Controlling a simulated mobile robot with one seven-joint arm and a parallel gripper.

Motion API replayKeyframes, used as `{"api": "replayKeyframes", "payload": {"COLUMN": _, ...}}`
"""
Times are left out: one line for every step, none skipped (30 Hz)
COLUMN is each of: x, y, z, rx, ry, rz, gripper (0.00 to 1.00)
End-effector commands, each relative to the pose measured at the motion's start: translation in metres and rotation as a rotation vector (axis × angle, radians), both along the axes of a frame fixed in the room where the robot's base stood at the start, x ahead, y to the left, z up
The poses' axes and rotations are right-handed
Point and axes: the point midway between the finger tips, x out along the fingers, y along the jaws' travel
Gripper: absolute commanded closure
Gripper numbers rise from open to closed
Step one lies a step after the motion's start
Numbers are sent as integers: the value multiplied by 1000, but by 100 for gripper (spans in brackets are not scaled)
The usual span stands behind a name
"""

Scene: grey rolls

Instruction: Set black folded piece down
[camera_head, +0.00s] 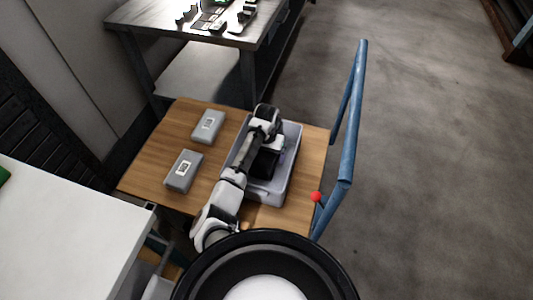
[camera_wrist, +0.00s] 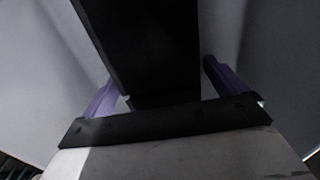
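The black folded piece (camera_head: 265,162) shows as a dark block inside the grey bin (camera_head: 292,160), partly hidden by my arm. In the wrist view the black piece (camera_wrist: 145,45) runs between the two purplish fingers of my gripper (camera_wrist: 162,88), which lie along both its sides. My gripper appears shut on it. Grey surfaces fill both sides of the wrist view. I cannot tell whether the piece touches the bin floor.
The bin stands on a wooden cart top (camera_head: 150,165) with two grey boxes, one nearer (camera_head: 183,171) and one farther (camera_head: 208,127). A blue handle (camera_head: 350,130) rises at the cart's right. A white table (camera_head: 65,235) is at the left. Open floor lies right.

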Motion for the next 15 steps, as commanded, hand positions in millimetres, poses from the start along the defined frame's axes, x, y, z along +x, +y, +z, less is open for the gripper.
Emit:
{"api": "replayKeyframes", "payload": {"x": 0, "y": 0, "z": 0, "rx": 0, "ry": 0, "rz": 0, "gripper": 0}}
{"api": "replayKeyframes", "payload": {"x": 0, "y": 0, "z": 0, "rx": 0, "ry": 0, "rz": 0, "gripper": 0}}
{"api": "replayKeyframes", "payload": {"x": 0, "y": 0, "z": 0, "rx": 0, "ry": 0, "rz": 0, "gripper": 0}}
{"api": "replayKeyframes", "payload": {"x": 0, "y": 0, "z": 0, "rx": 0, "ry": 0, "rz": 0, "gripper": 0}}
{"api": "replayKeyframes", "payload": {"x": 0, "y": 0, "z": 0, "rx": 0, "ry": 0, "rz": 0, "gripper": 0}}
{"api": "replayKeyframes", "payload": {"x": 0, "y": 0, "z": 0, "rx": 0, "ry": 0, "rz": 0, "gripper": 0}}
{"api": "replayKeyframes", "payload": {"x": 0, "y": 0, "z": 1, "rx": 0, "ry": 0, "rz": 0, "gripper": 0}}
{"api": "replayKeyframes", "payload": {"x": 0, "y": 0, "z": 2, "rx": 0, "ry": -1, "rz": 0, "gripper": 0}}
{"api": "replayKeyframes", "payload": {"x": 0, "y": 0, "z": 5, "rx": 1, "ry": -1, "rz": -1, "gripper": 0}}
{"api": "replayKeyframes", "payload": {"x": 0, "y": 0, "z": 6, "rx": -1, "ry": -2, "rz": -1, "gripper": 0}}
{"api": "replayKeyframes", "payload": {"x": 1, "y": -1, "z": 9, "rx": -2, "ry": -2, "rz": -1, "gripper": 0}}
{"api": "replayKeyframes", "payload": {"x": 1, "y": -1, "z": 14, "rx": -2, "ry": -3, "rz": 0, "gripper": 0}}
{"api": "replayKeyframes", "payload": {"x": 1, "y": -1, "z": 19, "rx": -2, "ry": -3, "rz": -1, "gripper": 0}}
{"api": "replayKeyframes", "payload": {"x": 1, "y": -1, "z": 24, "rx": -1, "ry": -4, "rz": -1, "gripper": 0}}
{"api": "replayKeyframes", "payload": {"x": 1, "y": -1, "z": 32, "rx": -1, "ry": -4, "rz": -1, "gripper": 0}}
